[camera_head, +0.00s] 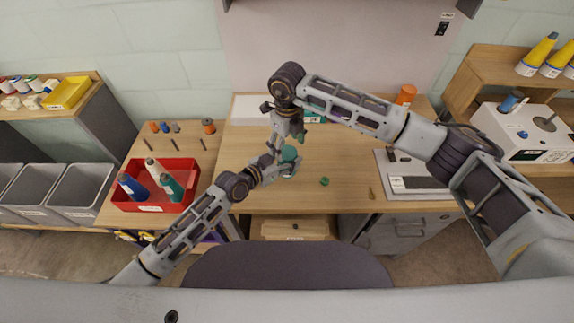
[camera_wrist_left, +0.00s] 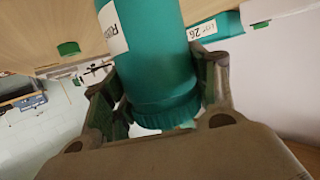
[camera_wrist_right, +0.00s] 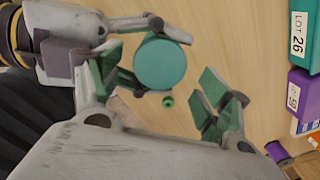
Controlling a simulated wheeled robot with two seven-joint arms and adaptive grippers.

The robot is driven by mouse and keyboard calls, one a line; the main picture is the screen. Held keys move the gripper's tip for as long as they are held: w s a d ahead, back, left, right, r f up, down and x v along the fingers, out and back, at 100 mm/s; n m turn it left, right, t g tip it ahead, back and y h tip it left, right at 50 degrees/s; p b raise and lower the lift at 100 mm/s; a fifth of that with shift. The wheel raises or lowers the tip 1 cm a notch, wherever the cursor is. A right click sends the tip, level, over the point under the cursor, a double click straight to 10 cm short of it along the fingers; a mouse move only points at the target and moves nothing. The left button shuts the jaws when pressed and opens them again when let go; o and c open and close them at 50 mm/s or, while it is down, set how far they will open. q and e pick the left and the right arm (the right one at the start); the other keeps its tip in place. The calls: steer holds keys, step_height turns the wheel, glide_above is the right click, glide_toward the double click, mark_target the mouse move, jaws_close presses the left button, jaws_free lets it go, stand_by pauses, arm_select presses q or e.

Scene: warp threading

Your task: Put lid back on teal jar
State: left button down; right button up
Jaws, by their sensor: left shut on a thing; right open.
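The teal jar (camera_head: 289,154) is near the middle of the table. In the left wrist view the jar (camera_wrist_left: 143,40) has a white label and a ribbed teal band, which looks like a lid, at the end nearest the palm. My left gripper (camera_head: 280,163) is shut around it, near that band; I cannot tell whether the pads press on band or body. In the right wrist view a flat teal round top (camera_wrist_right: 160,63) faces the camera. My right gripper (camera_head: 287,137) is open above the jar, with its fingers on either side of that top, apart from it.
A small green piece (camera_head: 324,181) lies on the table right of the jar. A red bin (camera_head: 150,207) with several cones stands left. Teal (camera_wrist_right: 302,30) and purple (camera_wrist_right: 300,93) boxes and a purple spool (camera_wrist_right: 278,152) are near.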

steer(key=shift+f, duration=1.35)
steer(key=c, duration=0.9)
steer(key=o, duration=1)
steer(key=shift+r, duration=2.25)
steer(key=o, duration=0.4)
